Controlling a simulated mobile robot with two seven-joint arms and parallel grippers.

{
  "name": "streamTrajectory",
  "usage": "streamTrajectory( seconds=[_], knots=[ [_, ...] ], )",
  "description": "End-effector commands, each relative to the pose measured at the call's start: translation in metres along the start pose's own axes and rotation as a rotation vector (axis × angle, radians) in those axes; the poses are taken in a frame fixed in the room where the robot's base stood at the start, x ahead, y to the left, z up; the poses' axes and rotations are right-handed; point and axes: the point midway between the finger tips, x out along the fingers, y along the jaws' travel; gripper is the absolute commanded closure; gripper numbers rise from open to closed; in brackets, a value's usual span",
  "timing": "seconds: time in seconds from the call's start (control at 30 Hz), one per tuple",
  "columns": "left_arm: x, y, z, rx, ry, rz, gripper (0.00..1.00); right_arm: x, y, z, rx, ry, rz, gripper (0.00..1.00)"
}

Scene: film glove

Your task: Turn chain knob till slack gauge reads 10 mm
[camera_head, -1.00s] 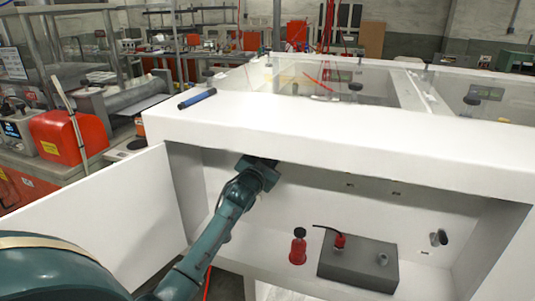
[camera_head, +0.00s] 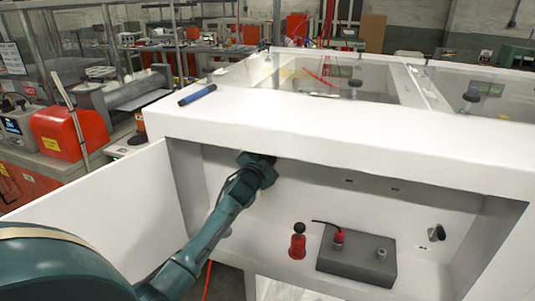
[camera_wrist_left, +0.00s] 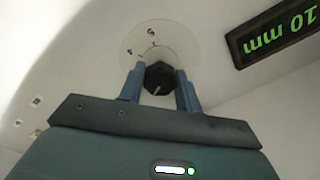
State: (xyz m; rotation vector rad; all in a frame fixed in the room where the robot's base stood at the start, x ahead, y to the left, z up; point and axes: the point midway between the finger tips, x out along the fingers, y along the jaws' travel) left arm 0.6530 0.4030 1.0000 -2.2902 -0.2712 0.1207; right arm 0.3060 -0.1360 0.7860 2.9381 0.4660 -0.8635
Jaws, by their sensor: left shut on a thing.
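The black chain knob (camera_wrist_left: 158,79) is in the left wrist view, in the middle of a pale round dial plate with marks; a 5 and a 4 can be made out. The blue-grey fingers of my left gripper (camera_wrist_left: 160,86) stand on both sides of the knob and are shut on it. The slack gauge (camera_wrist_left: 275,35) is a dark display right of the knob, reading 10 mm in green, upside down in this view. In the head view my left arm reaches into the white cabinet; the knob and gauge are hidden there. My right gripper is not in view.
The white cabinet (camera_head: 330,125) has an open door (camera_head: 95,215) at left. Inside, to the right of my arm, stand a red bottle-like item (camera_head: 297,245) and a grey box (camera_head: 350,263) with fittings. A blue cylinder (camera_head: 197,95) lies on the cabinet top.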

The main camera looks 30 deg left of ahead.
Motion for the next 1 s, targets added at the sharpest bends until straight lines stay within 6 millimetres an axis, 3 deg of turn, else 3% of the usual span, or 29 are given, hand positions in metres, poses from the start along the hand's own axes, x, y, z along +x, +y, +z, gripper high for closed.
streamTrajectory(
  seconds=[0.07, 0.1, 0.33, 0.7, 0.87, 1.0],
  knots=[
    [0.000, 0.000, 0.000, 0.000, 0.000, 0.000, 0.89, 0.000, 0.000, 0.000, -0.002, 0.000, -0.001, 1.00],
    [0.000, 0.000, 0.000, 0.000, 0.000, 0.000, 0.64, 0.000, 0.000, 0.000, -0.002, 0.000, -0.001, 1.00],
    [0.000, 0.000, 0.000, -0.001, 0.000, 0.000, 0.45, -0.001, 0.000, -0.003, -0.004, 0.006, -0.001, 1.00],
    [-0.007, 0.000, 0.000, -0.001, 0.000, 0.000, 0.45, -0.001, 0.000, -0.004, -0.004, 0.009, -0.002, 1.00],
    [-0.030, 0.001, 0.001, 0.000, 0.000, 0.001, 0.45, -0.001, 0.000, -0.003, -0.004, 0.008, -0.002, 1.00],
    [-0.060, 0.002, 0.001, 0.000, 0.000, 0.002, 0.45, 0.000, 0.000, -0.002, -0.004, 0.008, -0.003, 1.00]
  ],
)
